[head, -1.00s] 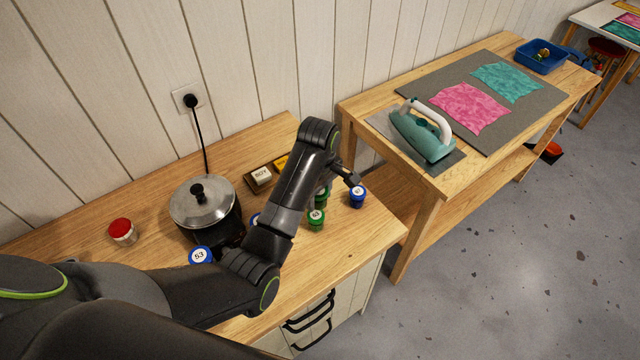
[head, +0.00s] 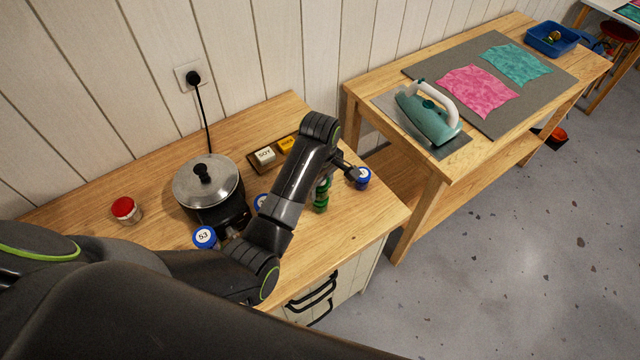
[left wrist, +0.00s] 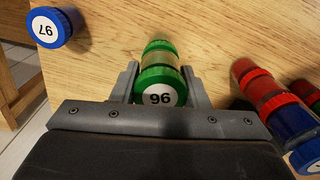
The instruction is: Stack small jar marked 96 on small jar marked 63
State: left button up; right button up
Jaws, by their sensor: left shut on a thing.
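The small jar marked 96 (left wrist: 160,98) has a green lid and sits between the fingers of my left gripper (left wrist: 160,76) in the left wrist view. The gripper is shut on it. A second green band (left wrist: 158,46) shows just beyond it. In the head view, green pieces line up one above the other (head: 321,199) beside my left arm. The lower one stands where the jar marked 63 was, but its label is covered. I cannot tell whether the two jars touch. My right gripper is out of view.
A blue-lidded jar (head: 362,178) stands close to the right, near the table's edge. Red and blue jars (left wrist: 265,90) stand on the other side in the wrist view. A pot (head: 208,184), blue jar 53 (head: 204,237) and red-lidded jar (head: 124,208) stand left.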

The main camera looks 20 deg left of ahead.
pick_arm(q)
jog(key=shift+f, duration=0.55)
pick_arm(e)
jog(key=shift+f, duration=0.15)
pick_arm(q)
jog(key=o, duration=1.1)
jog(key=shift+r, duration=0.1)
